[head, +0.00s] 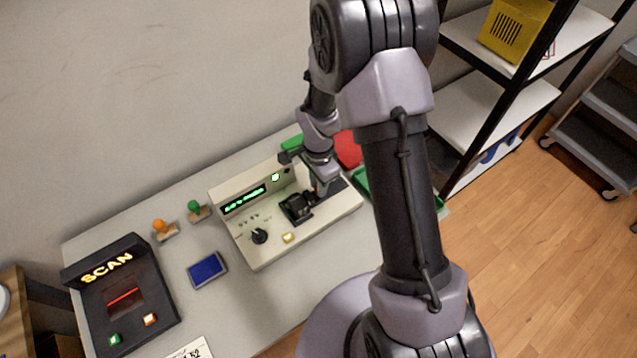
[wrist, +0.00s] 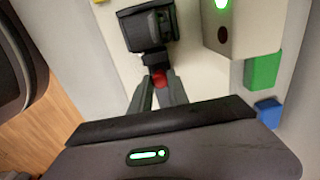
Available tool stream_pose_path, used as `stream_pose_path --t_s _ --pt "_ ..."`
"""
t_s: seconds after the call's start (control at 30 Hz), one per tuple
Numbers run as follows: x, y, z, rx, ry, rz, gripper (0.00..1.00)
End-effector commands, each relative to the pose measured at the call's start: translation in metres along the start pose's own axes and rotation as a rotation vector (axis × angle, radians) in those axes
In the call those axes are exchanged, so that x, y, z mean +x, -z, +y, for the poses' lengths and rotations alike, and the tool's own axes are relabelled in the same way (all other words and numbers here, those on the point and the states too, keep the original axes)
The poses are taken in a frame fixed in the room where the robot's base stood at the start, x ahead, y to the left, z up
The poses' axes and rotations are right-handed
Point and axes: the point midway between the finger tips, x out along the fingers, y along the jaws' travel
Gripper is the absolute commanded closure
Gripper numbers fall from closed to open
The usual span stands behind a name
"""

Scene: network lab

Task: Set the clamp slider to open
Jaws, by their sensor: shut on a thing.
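The cream machine (head: 275,240) stands on the table, with a black clamp (head: 297,207) on its right part. In the wrist view the clamp (wrist: 146,30) is a dark block with a short dark stem and a red tip (wrist: 159,79), which I take to be the slider. My gripper (wrist: 160,88) is shut on the red tip, one finger on each side. In the head view my gripper (head: 318,192) is low at the clamp's right side, and my wrist hides the slider. I cannot tell the slider's exact position.
The machine's raised display (head: 244,200) stands behind the clamp, its end (wrist: 248,30) close to my gripper. A black knob (head: 259,236) and yellow button (head: 288,238) are in front. A red bin (head: 348,150) is behind my wrist. The scanner (head: 122,295) is far left.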

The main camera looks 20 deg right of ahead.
Motion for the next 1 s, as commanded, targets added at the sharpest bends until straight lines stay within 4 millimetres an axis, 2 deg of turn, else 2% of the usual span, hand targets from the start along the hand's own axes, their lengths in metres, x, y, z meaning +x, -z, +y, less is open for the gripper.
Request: stream_pose_path --t_s 0.73,1.0 --pt "0.000 0.001 0.000 0.000 0.000 0.000 1.00" --pt "0.000 0.030 -0.001 0.002 0.001 0.001 1.00"
